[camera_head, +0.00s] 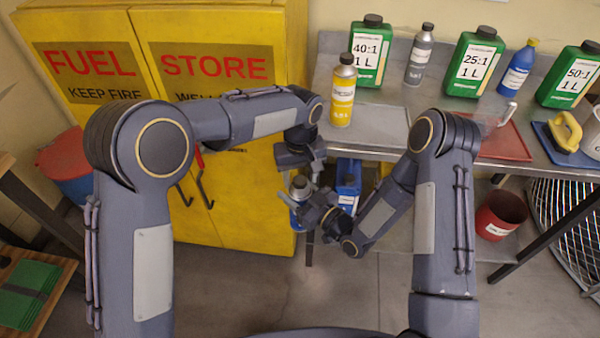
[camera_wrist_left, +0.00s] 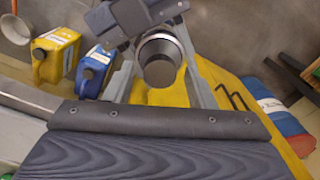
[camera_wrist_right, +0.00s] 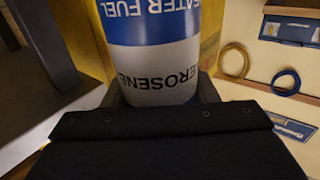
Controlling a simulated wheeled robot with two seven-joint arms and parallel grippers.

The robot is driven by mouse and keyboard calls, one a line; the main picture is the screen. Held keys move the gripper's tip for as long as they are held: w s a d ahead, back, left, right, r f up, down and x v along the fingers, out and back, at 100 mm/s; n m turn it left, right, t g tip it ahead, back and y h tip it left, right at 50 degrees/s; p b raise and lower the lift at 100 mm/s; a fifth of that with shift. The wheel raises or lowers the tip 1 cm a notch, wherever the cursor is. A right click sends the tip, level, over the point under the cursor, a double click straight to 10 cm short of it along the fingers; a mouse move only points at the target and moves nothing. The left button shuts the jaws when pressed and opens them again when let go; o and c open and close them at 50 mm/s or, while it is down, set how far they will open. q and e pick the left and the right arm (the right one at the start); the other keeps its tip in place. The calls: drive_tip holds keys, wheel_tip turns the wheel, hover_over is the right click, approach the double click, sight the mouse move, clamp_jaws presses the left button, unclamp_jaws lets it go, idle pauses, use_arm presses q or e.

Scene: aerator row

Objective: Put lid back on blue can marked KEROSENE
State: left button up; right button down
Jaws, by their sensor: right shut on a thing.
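The blue and white can (camera_wrist_right: 155,60) fills the middle of the right wrist view, with part of the word KEROSENE showing upside down. It is held in the air in front of the bench, as the head view shows (camera_head: 298,196). My right gripper (camera_head: 325,217) is shut on its body. My left gripper (camera_head: 300,175) is above the can's top, its fingers apart. In the left wrist view a round grey top with a dark disc (camera_wrist_left: 158,70) sits between my left fingertips (camera_wrist_left: 162,85). I cannot tell whether this disc is the lid or the mouth.
The yellow fuel cabinet (camera_head: 225,190) stands behind on the left. A blue can (camera_head: 348,178) and a red pot (camera_head: 500,215) are lower down.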

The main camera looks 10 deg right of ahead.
use_arm(q)
drive_tip(key=c, duration=1)
drive_tip(key=m, duration=1.1)
drive_tip(key=o, duration=1.2)
drive_tip(key=shift+c, duration=0.2)
drive_tip(key=shift+r, duration=0.1)
wheel_tip(320, 180, up, 12)
